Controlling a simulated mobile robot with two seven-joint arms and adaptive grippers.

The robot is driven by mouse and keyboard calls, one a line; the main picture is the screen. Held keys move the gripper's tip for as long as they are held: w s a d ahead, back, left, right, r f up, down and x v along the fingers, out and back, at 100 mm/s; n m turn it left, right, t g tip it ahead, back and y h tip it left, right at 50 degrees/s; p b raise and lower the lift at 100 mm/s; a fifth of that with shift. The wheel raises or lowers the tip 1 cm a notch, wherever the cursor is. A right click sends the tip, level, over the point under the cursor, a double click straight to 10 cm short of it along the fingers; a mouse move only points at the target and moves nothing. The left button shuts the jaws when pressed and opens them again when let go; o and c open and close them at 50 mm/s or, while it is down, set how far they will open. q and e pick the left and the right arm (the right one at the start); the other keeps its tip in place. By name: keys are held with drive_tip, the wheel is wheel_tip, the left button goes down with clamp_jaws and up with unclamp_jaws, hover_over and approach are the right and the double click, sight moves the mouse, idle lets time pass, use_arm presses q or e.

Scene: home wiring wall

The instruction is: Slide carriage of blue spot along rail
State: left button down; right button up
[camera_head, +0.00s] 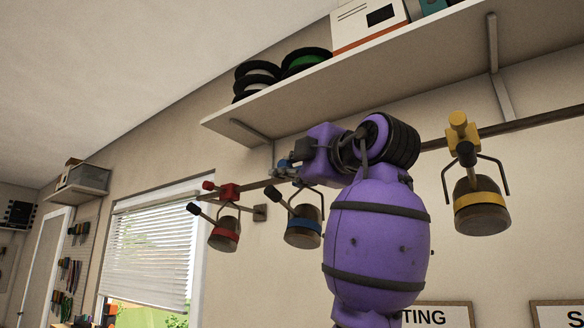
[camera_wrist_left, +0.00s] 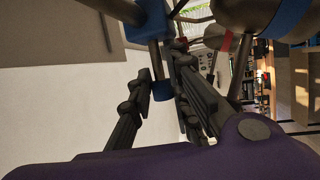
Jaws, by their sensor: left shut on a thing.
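The blue spot (camera_head: 303,228), a lamp with a blue band, hangs from the dark rail (camera_head: 258,184), left of my purple left arm. Its blue carriage (camera_head: 284,165) is mostly hidden behind my left gripper (camera_head: 290,160). In the left wrist view the blue carriage (camera_wrist_left: 150,25) is at the top, with a post and blue knob (camera_wrist_left: 163,90) below it. The fingers of my left gripper (camera_wrist_left: 162,88) are on either side of this post and knob, shut on it. My right gripper is not in view.
The red spot (camera_head: 224,235) hangs on the rail to the left, with a short gap to the blue one. The yellow spot (camera_head: 481,205) hangs to the right, beyond my arm. A shelf (camera_head: 400,78) with spools (camera_head: 258,78) juts out above the rail.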

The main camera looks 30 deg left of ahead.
use_arm(q)
drive_tip(key=shift+f, duration=0.1)
drive_tip(key=shift+s+d, duration=0.15)
drive_tip(key=shift+d, duration=1.75)
drive_tip(key=c, duration=1.9)
unclamp_jaws()
drive_tip(key=shift+a, duration=0.15)
drive_tip(key=shift+o, duration=1.2)
drive_tip(key=shift+s+a, duration=0.1)
drive_tip(key=shift+s, duration=0.05)
drive_tip(key=v, duration=0.7)
drive_tip(key=shift+d, duration=0.3)
drive_tip(key=shift+c, duration=0.5)
